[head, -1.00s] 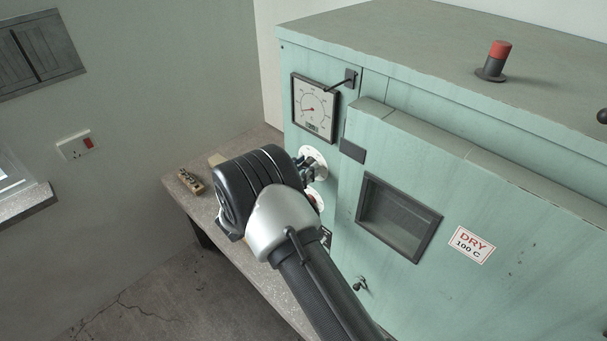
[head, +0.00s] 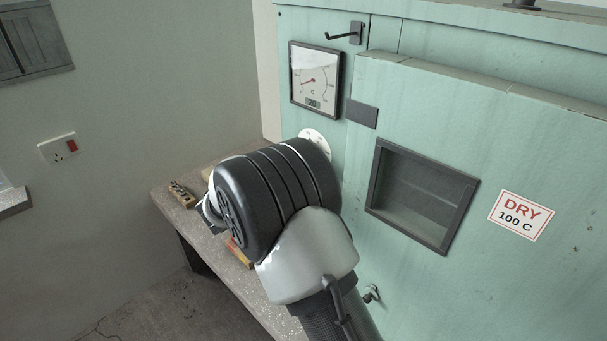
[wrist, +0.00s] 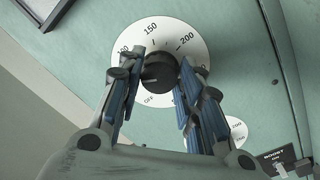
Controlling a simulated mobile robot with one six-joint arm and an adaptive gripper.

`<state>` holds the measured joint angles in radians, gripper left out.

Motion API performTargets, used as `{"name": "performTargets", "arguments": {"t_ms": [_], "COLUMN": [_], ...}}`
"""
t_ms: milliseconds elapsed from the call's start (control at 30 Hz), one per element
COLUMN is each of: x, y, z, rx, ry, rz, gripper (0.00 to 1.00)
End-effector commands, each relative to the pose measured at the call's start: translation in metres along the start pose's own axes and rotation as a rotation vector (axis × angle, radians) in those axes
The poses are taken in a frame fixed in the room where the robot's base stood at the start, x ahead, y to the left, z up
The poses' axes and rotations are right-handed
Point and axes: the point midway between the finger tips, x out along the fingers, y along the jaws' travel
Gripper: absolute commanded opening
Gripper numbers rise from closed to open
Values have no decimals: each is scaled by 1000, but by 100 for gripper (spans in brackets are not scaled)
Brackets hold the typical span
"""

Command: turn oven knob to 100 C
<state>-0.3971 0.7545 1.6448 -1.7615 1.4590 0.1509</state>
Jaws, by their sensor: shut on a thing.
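The oven (head: 560,120) is a pale green cabinet at the right in the head view. The black oven knob (wrist: 157,68) sits at the centre of a round white dial (wrist: 178,32) in the wrist view. The dial shows OFF, 150 and 200, with other figures partly hidden by the fingers. My gripper (wrist: 158,76) is shut on the knob, a finger on each side. I cannot read the knob's pointer clearly. In the head view, my wrist hides the gripper and knob; only the upper part of the dial (head: 318,138) shows.
A second white dial (wrist: 236,128) lies below right, partly behind a finger. A square gauge (head: 316,78) hangs above the dial. A window (head: 420,197) and a "DRY 100 C" label (head: 521,214) are on the door. Small items (head: 182,195) lie on the bench (head: 165,190).

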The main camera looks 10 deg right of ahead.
Motion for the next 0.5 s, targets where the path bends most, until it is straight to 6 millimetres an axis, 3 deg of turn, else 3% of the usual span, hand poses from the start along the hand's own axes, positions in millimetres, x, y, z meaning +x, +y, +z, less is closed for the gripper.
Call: {"name": "performTargets", "arguments": {"t_ms": [500], "x": [0], "y": [-6], "z": [-5], "rx": [458], "ry": [-23], "rz": [-5], "gripper": [9]}}
